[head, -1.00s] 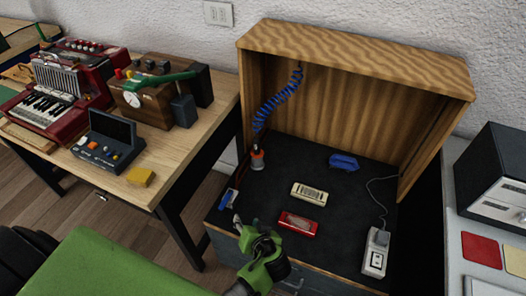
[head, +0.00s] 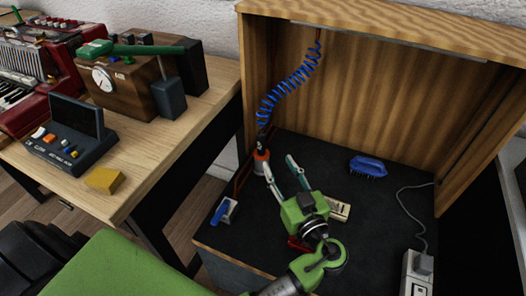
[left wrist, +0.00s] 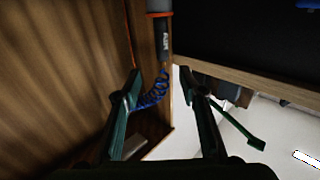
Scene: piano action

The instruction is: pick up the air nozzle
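The air nozzle (head: 262,160), dark with an orange ring, hangs on a blue coiled hose (head: 285,90) at the left of the wooden booth. My left gripper (head: 279,167) is open, its green fingers pointing at the nozzle. In the head view one finger tip is close beside or overlapping the nozzle; I cannot tell whether they touch. In the left wrist view the grey nozzle body (left wrist: 159,38) with its orange ring is at the top middle, beyond the finger tips. The blue coil (left wrist: 153,92) shows between the open fingers (left wrist: 163,80). My right gripper is not in view.
On the dark booth floor (head: 385,225) lie a cream harmonica (head: 340,209), a red one (head: 297,244) partly hidden by my gripper, a blue object (head: 368,167) and a small blue-and-white item (head: 225,211). A corded grey box (head: 417,275) is front right. A wooden table (head: 190,125) stands left.

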